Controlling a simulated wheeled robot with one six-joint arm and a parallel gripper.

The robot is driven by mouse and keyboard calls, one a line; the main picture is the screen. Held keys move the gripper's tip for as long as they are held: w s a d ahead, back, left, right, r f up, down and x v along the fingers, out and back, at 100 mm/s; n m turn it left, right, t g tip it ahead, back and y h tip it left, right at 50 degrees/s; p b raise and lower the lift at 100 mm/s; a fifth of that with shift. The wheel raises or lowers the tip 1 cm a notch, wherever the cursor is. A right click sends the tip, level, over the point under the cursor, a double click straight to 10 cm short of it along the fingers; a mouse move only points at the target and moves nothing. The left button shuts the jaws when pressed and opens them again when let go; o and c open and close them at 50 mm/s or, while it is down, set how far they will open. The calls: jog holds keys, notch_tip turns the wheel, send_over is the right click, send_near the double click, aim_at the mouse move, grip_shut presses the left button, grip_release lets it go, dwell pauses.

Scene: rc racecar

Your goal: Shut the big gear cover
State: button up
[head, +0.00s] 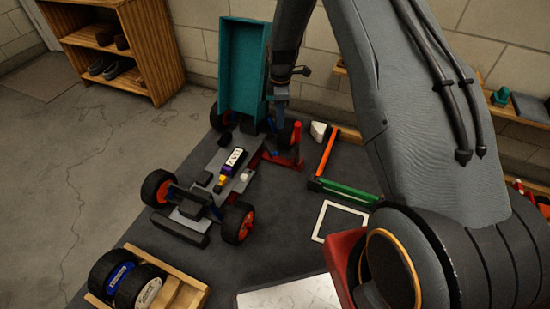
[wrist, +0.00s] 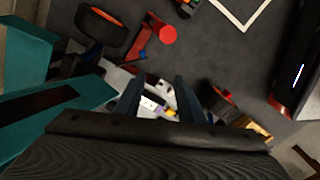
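The big gear cover (head: 239,68) is a teal, open-sided box shape, standing upright at the rear of the RC car (head: 208,181). It looks raised off the chassis, with its hollow side facing the camera. In the wrist view the teal cover (wrist: 45,100) fills the left edge. My gripper (wrist: 158,88) points down over the car, with a gap between its two fingers and nothing held; car parts show beyond them. In the head view my gripper (head: 277,115) is just right of the cover; whether they touch cannot be told. The cover's hinge is hidden.
A red post (head: 297,144) stands right of the car's rear. Orange and green bars (head: 343,191) and a white square outline (head: 340,221) lie on the dark mat. A wooden tray with two wheels (head: 150,285) is at front left. A shelf (head: 115,45) stands behind.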

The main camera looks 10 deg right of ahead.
jog(key=w+f+n+b, duration=0.1)
jog(key=w+f+b, duration=0.1)
jog(key=f, duration=0.4)
jog(key=w+f+n+b, duration=0.1)
jog(key=w+f+b, duration=0.1)
jog(key=f, duration=0.4)
jog(key=w+f+n+b, duration=0.2)
jog(key=f, duration=0.3)
jog(key=shift+w+f, duration=0.1)
jog(key=shift+f, duration=0.3)
notch_tip(320, 180, down, 8)
jog(key=b, duration=0.3)
jog(key=shift+r, duration=0.15)
grip_shut()
